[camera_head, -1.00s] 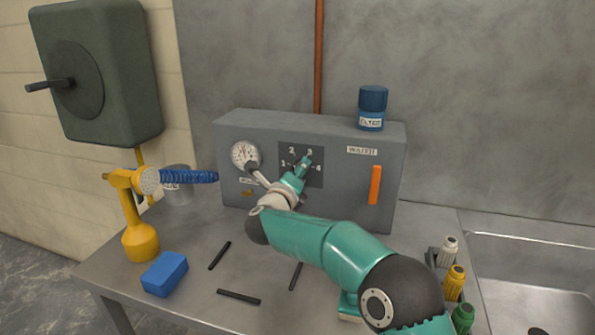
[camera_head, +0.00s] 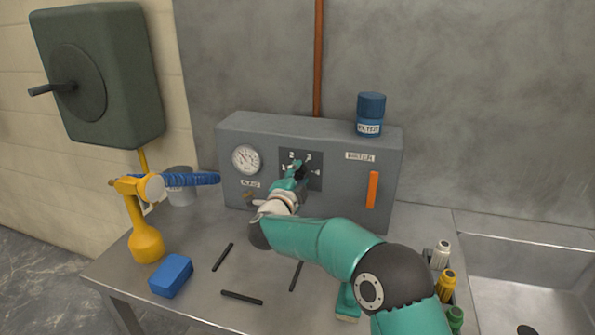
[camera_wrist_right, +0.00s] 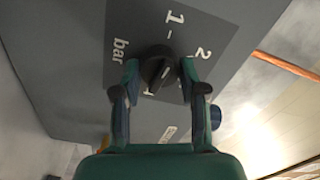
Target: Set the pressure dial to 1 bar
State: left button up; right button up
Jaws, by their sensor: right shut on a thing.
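The pressure dial (camera_wrist_right: 157,67) is a black round knob on a dark scale plate (camera_head: 313,179) on the front of the grey box. In the right wrist view the figures 1 and 2 and the word "bar" show around it. My right gripper (camera_wrist_right: 160,74) has a finger on each side of the knob and is shut on it. In the head view the gripper (camera_head: 297,173) covers part of the dial and its scale. I cannot tell surely which figure the knob points to. My left gripper is not in view.
The grey box (camera_head: 330,202) carries a gauge (camera_head: 246,159), an orange bar (camera_head: 372,190) and a blue jar (camera_head: 370,113) on top. A yellow sprayer (camera_head: 146,240), blue block (camera_head: 171,276) and black rods (camera_head: 241,297) are on the bench. A sink (camera_head: 525,260) is at right.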

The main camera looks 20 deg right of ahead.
jog(key=shift+a+n+p, duration=0.2)
jog(key=shift+n+p, duration=0.25)
jog(key=shift+n, duration=0.75)
jog(key=shift+f, duration=0.1)
jog(key=o, duration=1.1)
jog(key=shift+w, duration=0.15)
jog(key=shift+o, duration=0.2)
jog(key=shift+d, duration=0.1)
jog(key=v, duration=1.2)
